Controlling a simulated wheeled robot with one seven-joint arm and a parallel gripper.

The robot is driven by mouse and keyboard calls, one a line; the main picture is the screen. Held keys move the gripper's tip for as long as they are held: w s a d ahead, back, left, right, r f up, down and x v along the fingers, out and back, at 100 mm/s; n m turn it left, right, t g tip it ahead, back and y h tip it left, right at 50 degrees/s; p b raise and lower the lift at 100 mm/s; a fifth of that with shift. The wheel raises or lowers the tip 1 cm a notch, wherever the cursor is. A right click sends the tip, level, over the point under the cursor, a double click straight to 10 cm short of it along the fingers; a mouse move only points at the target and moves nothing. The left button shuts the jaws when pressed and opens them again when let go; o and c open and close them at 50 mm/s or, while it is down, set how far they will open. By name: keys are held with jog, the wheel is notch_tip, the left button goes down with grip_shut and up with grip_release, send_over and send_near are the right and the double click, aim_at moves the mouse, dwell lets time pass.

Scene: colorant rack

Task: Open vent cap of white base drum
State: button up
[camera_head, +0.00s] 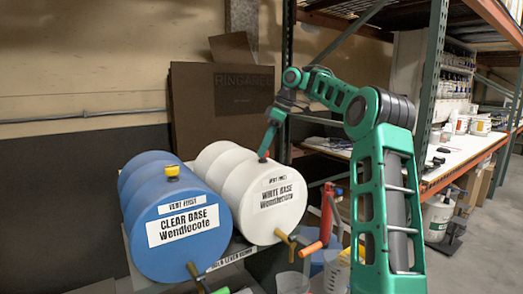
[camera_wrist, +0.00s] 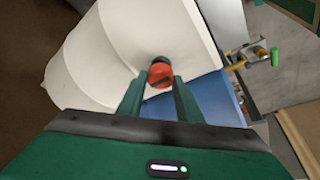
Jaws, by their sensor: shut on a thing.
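The white base drum (camera_head: 222,172) lies on its side on the rack, its labelled end facing me. It fills much of the wrist view (camera_wrist: 120,45). My gripper (camera_head: 264,155) reaches down to the top of this drum near its front end. In the wrist view, a red-orange vent cap (camera_wrist: 160,73) sits between my fingertips (camera_wrist: 160,80), and my gripper is shut on it. The cap is at the drum's surface; whether it has turned or opened I cannot tell.
A blue clear base drum (camera_head: 150,222) with a yellow cap (camera_head: 172,170) lies close on the left. Taps (camera_head: 286,240) stick out below the drum fronts. A clear container (camera_head: 293,283) and a red bottle (camera_head: 327,212) stand at the right. A green rack post (camera_head: 287,70) rises behind.

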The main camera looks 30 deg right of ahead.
jog(key=shift+w+r, duration=0.1)
jog(key=o, duration=1)
jog(key=v, duration=1)
jog(key=shift+d+r, duration=0.15)
jog(key=shift+r, duration=0.1)
